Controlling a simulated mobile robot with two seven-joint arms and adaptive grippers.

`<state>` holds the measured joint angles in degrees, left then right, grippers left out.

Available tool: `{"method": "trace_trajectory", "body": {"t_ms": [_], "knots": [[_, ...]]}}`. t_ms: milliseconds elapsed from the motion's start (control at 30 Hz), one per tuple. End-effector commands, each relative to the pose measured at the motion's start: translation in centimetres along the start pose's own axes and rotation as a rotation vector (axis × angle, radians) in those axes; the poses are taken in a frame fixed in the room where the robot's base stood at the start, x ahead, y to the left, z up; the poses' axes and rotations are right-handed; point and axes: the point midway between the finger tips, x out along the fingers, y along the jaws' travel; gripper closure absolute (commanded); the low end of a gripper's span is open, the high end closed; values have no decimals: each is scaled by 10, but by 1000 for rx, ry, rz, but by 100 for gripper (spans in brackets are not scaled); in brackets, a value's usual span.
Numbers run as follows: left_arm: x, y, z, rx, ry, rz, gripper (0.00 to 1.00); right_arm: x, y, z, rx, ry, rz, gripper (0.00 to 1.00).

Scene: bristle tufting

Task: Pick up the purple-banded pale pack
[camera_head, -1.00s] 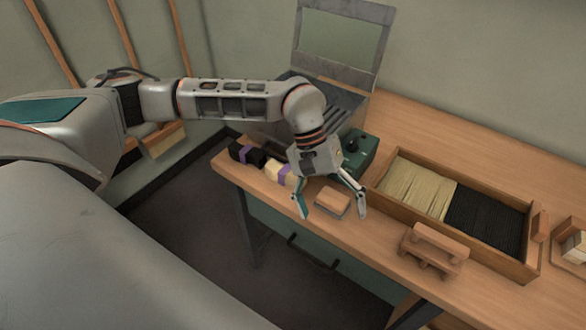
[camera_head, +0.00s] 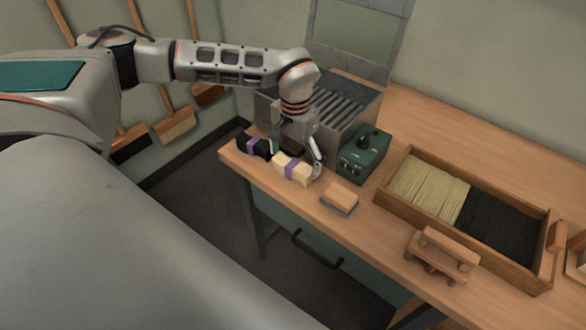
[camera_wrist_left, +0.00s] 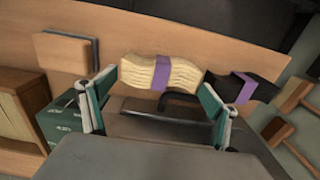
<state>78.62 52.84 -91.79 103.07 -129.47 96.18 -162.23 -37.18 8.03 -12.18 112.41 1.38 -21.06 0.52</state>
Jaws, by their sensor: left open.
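The pale pack with a purple band (camera_head: 292,167) lies on the bench near its front left edge. In the left wrist view the pale pack (camera_wrist_left: 160,72) shows beyond and between my open fingertips. My left gripper (camera_head: 296,160) is open, with the pack in front of part of it in the head view; one finger stands at the pack's right. In the wrist view the left gripper (camera_wrist_left: 162,98) holds nothing, and I cannot tell whether its fingers touch the pack. My right gripper is not in view.
A black pack with a purple band (camera_head: 254,147) lies close left of the pale one. A wooden block (camera_head: 340,198), a green box with a knob (camera_head: 362,158) and a bristle tray (camera_head: 392,203) stand to the right. A grey ribbed machine (camera_head: 345,105) stands behind.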

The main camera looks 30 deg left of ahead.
Motion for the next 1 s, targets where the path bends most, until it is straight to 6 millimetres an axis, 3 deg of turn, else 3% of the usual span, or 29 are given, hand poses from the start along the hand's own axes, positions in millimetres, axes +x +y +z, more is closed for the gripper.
{"method": "trace_trajectory", "body": {"t_ms": [133,367,400,500,533,1000], "knots": [[14,1,0,0,0,1,12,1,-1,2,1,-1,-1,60],[16,1,0,0,1,1,12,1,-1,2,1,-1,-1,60],[15,1,0,0,1,1,14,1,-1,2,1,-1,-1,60],[15,1,0,0,1,1,40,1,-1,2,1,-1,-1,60],[15,1,0,0,1,1,44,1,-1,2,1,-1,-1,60],[6,0,-2,0,4,1,43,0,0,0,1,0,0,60]]}}
